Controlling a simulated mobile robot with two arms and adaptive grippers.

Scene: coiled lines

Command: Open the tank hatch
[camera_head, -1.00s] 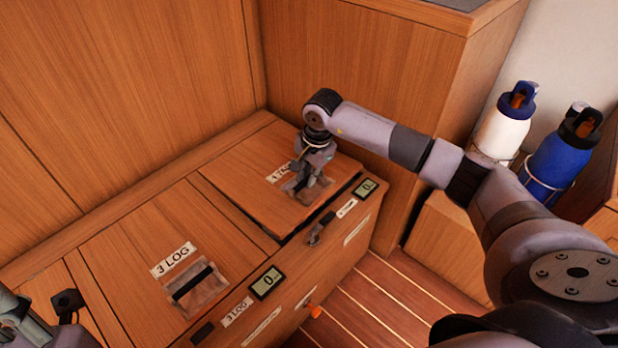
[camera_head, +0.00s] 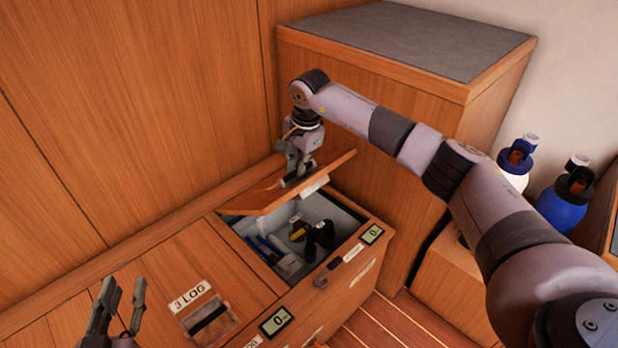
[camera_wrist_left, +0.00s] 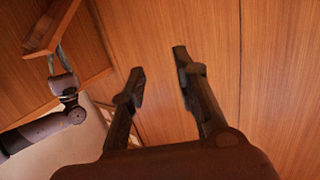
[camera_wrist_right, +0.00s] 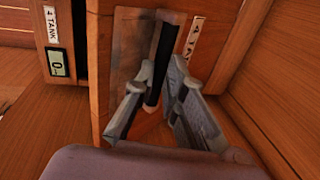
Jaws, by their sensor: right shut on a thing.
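The tank hatch (camera_head: 265,200) is a wooden lid, tilted up at its front over a pale-lined compartment (camera_head: 345,216). My right gripper (camera_head: 296,178) is at the lid's raised part. In the right wrist view, my right gripper (camera_wrist_right: 152,105) is shut on the dark strap (camera_wrist_right: 164,58) in the lid's recess, beside the "4 TANK" label (camera_wrist_right: 194,38). My left gripper (camera_head: 122,300) is open and empty at the lower left, and its parted fingers show in the left wrist view (camera_wrist_left: 160,75).
Several tools (camera_head: 300,240), some blue, yellow and black, lie in the compartment. The "3 LOG" hatch (camera_head: 185,265) beside it lies flat. A tall wooden cabinet (camera_head: 370,105) stands behind.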

